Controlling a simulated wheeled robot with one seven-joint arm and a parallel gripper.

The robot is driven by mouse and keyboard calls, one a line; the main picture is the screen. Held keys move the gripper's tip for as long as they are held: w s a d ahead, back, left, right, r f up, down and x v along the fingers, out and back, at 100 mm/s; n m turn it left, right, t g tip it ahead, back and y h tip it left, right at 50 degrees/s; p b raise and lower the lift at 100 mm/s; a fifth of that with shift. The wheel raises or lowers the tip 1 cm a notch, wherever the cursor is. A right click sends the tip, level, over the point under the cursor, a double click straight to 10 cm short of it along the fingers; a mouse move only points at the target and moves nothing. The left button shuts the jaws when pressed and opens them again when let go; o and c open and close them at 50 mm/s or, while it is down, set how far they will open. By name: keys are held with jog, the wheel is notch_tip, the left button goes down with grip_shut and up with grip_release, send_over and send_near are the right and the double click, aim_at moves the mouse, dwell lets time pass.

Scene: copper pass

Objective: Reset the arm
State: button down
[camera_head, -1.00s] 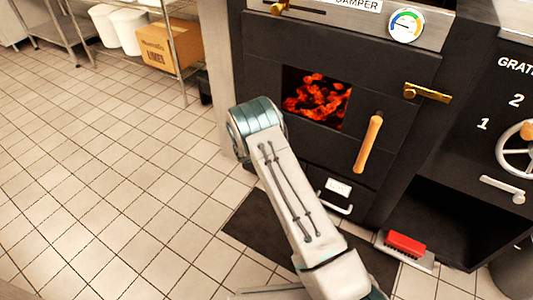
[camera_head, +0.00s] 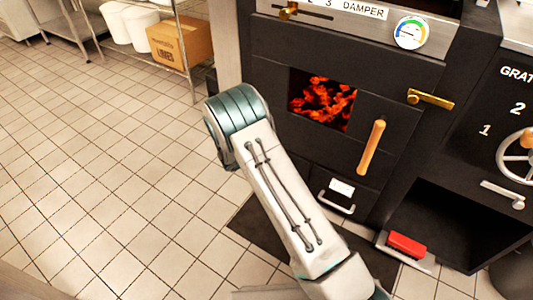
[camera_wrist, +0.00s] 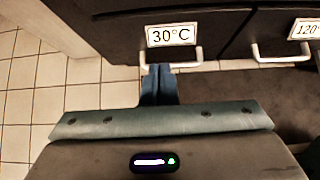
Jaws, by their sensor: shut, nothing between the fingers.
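My gripper (camera_wrist: 159,84) shows in the wrist view with its two dark blue fingers closed together and nothing between them. It points toward a dark drawer front with a white handle and a "30°C" label (camera_wrist: 172,35); whether the fingertips touch anything there cannot be told. In the head view my white arm, with its teal joint, rises in front of the black oven (camera_head: 370,75). My gripper itself is hidden in that view.
The oven has a glowing window (camera_head: 322,100), a wooden door handle (camera_head: 371,147) and a brass latch (camera_head: 430,98). A red brush (camera_head: 407,245) lies at the lower right. A cardboard box (camera_head: 180,42) sits on a shelf at the back. The tiled floor on the left is clear.

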jog(key=s+d+r+m+g+p, duration=0.1)
jog(key=s+d+r+m+p, duration=0.35)
jog(key=r, duration=0.75)
jog(key=s+d+r+m+g+p, duration=0.1)
jog(key=s+d+r+m+p, duration=0.35)
jog(key=r, duration=0.75)
jog(key=s+d+r+m+g+p, duration=0.25)
jog(key=r+m+p, duration=0.35)
jog(key=r, duration=0.6)
jog(key=s+r+m+y+p, duration=0.2)
jog(key=s+r+m+p, duration=0.5)
jog(key=s+r, duration=0.5)
jog(key=s+d+r+m+y+p, duration=0.1)
jog(key=s+r+m+y+p, duration=0.2)
jog(key=s+r+m+p, duration=0.4)
jog(key=s+r+p, duration=0.4)
jog(key=s+r, duration=0.1)
jog(key=r, duration=0.3)
jog(key=shift+s+r+y, duration=0.3)
jog(key=shift+r, duration=0.1)
